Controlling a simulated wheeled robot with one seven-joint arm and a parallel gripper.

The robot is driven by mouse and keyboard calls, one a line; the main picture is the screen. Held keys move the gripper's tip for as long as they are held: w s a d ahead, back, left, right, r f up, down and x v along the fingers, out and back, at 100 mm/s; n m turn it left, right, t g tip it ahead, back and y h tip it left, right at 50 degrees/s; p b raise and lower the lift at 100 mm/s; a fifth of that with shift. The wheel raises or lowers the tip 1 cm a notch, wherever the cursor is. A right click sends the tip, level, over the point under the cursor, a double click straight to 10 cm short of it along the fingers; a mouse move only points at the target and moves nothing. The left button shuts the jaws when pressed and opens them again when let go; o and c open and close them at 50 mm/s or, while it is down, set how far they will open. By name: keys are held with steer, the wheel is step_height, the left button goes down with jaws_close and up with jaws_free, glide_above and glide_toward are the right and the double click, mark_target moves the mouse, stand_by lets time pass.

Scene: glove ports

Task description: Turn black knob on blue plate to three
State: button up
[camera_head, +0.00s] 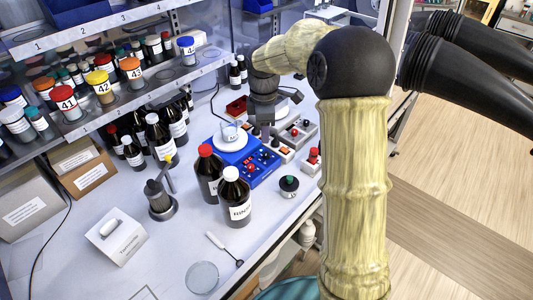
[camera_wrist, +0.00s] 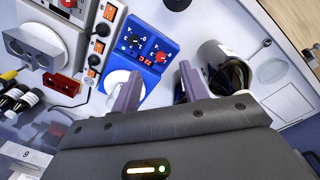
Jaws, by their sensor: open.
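The blue plate (camera_head: 262,173) lies on the white bench, with a white round disc (camera_head: 229,139) at its back end and small dark and red controls at its front. The numbers are too small to read surely. My gripper (camera_head: 265,133) hangs over the far right side of the plate. In the wrist view my gripper (camera_wrist: 160,88) is open and empty, its fingers short of the knobs.
A red-capped bottle (camera_head: 208,175) and a white-capped bottle (camera_head: 235,200) stand close in front of the plate. A grey box with controls (camera_head: 298,132) lies to its right. Shelves with bottles rise at the left.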

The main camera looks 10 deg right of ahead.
mark_target(267, 153)
steer(key=w+d+n+b, duration=0.1)
steer(key=w+d+n, duration=0.1)
steer(key=w+n, duration=0.4)
steer(key=shift+w+r+n+g, duration=0.25)
steer(key=shift+w+n+g, duration=0.15)
steer(key=shift+w, duration=0.4)
steer(key=shift+d+f, duration=0.1)
step_height(267, 153, down, 17)
steer(key=p, duration=0.3)
steer(key=shift+f, duration=0.15)
jaws_close()
